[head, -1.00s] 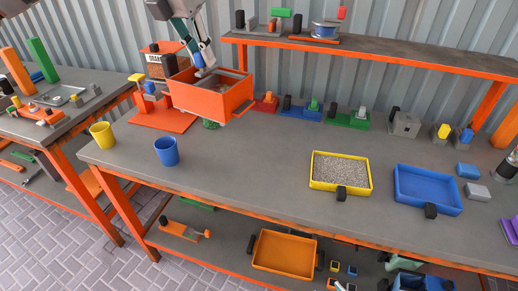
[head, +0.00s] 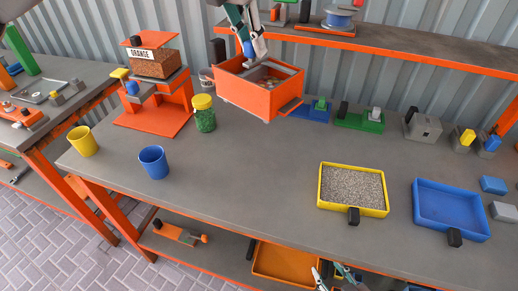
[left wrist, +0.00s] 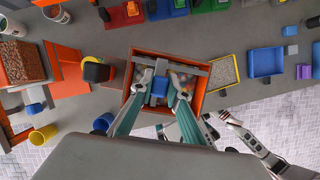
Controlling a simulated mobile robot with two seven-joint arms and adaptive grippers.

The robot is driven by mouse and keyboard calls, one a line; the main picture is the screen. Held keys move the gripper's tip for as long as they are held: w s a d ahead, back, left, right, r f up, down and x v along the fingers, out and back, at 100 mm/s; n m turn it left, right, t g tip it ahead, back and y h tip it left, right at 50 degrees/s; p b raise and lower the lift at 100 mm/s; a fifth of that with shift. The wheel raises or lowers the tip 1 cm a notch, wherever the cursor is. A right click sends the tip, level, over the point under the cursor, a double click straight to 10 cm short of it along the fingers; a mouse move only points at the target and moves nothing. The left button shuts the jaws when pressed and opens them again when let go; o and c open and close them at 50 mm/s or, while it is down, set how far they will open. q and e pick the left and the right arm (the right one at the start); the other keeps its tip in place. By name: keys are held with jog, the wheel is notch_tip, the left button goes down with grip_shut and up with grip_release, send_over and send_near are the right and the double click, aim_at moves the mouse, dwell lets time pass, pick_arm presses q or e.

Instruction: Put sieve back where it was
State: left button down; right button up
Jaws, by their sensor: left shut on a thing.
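The sieve (head: 245,92) is an orange box with grey bars inside and several small coloured pieces in it. My left gripper (head: 253,55) is shut on its blue grip (left wrist: 159,88) and holds it above the back of the bench. In the left wrist view the sieve (left wrist: 137,72) lies under the fingers, with the grip between them. It hides part of the bench behind it. My right gripper (head: 333,274) is low at the front edge, partly cut off, its fingers apart and empty.
An orange stand (head: 152,120) with a brown-filled hopper and a green-filled yellow-lidded jar (head: 204,116) stand left of the sieve. Yellow (head: 83,142) and blue (head: 153,163) cups, a gravel-filled yellow tray (head: 328,202) and an empty blue tray (head: 450,205) are on the bench. The middle is clear.

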pick_arm(q)
jog(key=shift+w+f, duration=0.25)
notch_tip(320, 180, down, 19)
jog(key=shift+s, duration=0.15)
jog(key=shift+f, duration=0.25)
jog(key=c, duration=2)
grip_release()
jog(key=shift+c, duration=0.2)
jog(key=shift+o, duration=0.6)
